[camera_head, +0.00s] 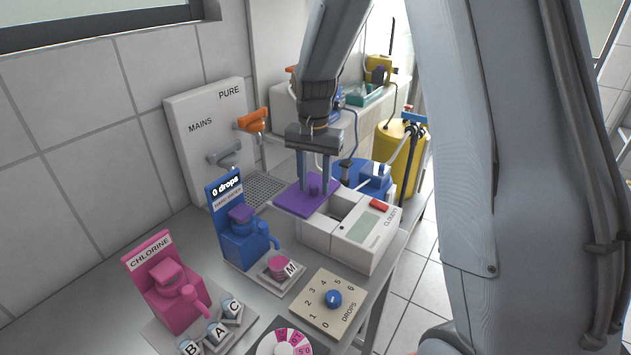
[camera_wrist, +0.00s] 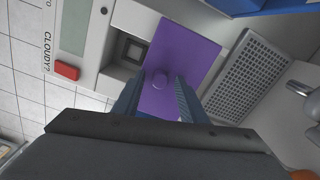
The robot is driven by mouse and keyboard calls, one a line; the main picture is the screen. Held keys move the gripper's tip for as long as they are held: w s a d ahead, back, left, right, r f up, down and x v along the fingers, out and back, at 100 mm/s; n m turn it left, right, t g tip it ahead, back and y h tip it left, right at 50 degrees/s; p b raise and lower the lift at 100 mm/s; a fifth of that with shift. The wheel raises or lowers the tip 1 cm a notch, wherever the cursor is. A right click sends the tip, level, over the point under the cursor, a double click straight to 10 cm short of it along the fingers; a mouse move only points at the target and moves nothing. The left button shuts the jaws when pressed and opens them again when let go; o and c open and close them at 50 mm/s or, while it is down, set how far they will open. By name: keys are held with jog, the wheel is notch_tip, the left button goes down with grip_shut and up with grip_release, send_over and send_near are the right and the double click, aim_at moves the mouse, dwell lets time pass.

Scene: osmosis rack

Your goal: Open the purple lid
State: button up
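A square well (camera_head: 343,208) beside the lid is uncovered. In the wrist view the lid (camera_wrist: 188,52) lies right of the open well (camera_wrist: 132,49). Whether the fingertips touch the plate is unclear.
A blue dispenser (camera_head: 238,240) and a pink chlorine dispenser (camera_head: 165,285) stand at left. A drops dial (camera_head: 331,299) lies in front of the meter. A drain grid (camera_head: 263,191) is behind the lid. A yellow tank (camera_head: 397,160) stands behind right.

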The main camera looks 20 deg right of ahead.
aim_at(314, 185)
notch_tip(314, 185, up, 8)
jog(key=shift+f+b, duration=0.1)
jog(key=shift+b, duration=0.9)
